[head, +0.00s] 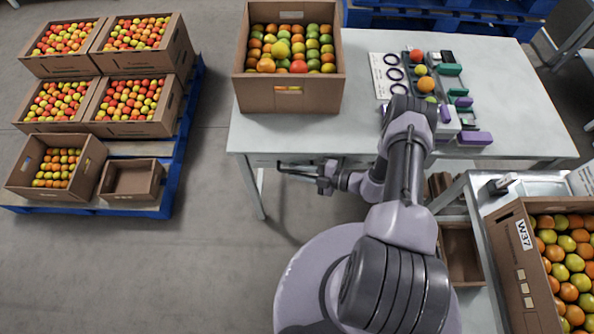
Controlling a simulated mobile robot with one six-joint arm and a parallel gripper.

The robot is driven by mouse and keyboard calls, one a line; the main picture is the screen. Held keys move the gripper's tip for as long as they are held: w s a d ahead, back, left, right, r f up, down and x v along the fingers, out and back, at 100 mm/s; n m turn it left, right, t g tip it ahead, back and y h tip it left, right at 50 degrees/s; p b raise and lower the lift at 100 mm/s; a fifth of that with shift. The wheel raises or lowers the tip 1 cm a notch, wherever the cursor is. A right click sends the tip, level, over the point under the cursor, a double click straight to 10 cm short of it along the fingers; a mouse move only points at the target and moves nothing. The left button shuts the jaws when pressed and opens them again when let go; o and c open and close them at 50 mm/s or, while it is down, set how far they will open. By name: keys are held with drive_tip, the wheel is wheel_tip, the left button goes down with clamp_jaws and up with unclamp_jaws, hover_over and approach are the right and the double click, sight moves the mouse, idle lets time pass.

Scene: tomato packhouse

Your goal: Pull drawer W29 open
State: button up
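My gripper (297,170) is low at the front edge of the white table (300,130), left of my arm, with its thin dark fingers pointing left. It is small here, and I cannot tell whether the fingers are apart or closed, or whether they touch a handle. A pale front (262,160) shows just under the tabletop edge beside the gripper and may be a drawer front. I cannot read a W29 label anywhere, and the space under the table is mostly hidden by the tabletop and my arm.
A crate of tomatoes (282,96) stands on the table, with a tray of tools and tomatoes (467,110) to its right. A crate marked W37 (516,270) is at right. Crates on a blue pallet (187,125) stand left. The floor between pallet and table is clear.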

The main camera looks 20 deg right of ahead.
drive_tip(key=shift+w+a, duration=0.1)
clamp_jaws()
idle(1.4)
